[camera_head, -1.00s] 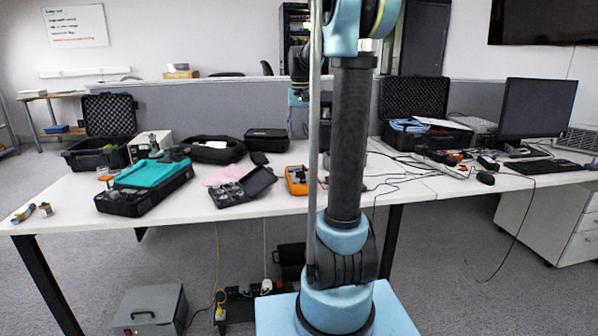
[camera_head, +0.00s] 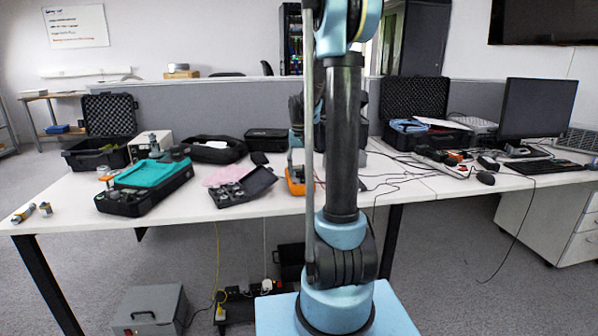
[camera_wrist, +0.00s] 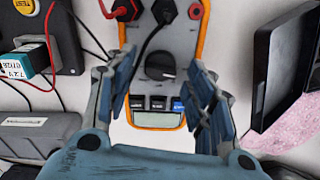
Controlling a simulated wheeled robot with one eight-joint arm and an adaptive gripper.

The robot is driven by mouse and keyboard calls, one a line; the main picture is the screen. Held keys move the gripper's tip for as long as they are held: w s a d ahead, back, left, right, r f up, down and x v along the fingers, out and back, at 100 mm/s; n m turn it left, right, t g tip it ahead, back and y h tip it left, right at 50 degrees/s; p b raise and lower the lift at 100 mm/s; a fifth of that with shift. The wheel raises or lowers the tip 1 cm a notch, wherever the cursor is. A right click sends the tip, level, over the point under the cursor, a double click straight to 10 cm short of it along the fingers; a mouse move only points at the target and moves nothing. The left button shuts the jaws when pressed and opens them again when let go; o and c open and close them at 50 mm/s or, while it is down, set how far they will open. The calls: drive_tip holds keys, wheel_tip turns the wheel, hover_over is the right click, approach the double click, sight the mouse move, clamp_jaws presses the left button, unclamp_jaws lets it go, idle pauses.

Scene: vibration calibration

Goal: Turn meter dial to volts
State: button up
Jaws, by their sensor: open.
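The meter (camera_wrist: 186,45) has an orange rim and a grey face. In the wrist view it lies on the white table with its jacks at the top and its display at the bottom. Its dark round dial (camera_wrist: 160,66) sits in the middle of the face. My gripper (camera_wrist: 162,85) is open, with one finger on each side of the dial and apart from it. The dial's pointing is too small to read. In the head view the orange meter (camera_head: 295,181) shows in part behind my arm, and my gripper is mostly hidden there.
Black and red leads (camera_wrist: 120,10) plug into the meter. An open black box (camera_wrist: 285,65) and a pink cloth (camera_wrist: 295,125) lie at the right in the wrist view. A grey case (camera_wrist: 40,135) lies at the left. A teal-topped case (camera_head: 150,180) stands on the table (camera_head: 80,218).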

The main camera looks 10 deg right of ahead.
drive_tip(key=shift+f, duration=0.4)
drive_tip(key=c, duration=1.1)
drive_tip(key=shift+o, duration=0.2)
drive_tip(key=shift+m, duration=0.3)
drive_tip(key=m, duration=0.3)
drive_tip(key=shift+m, duration=2)
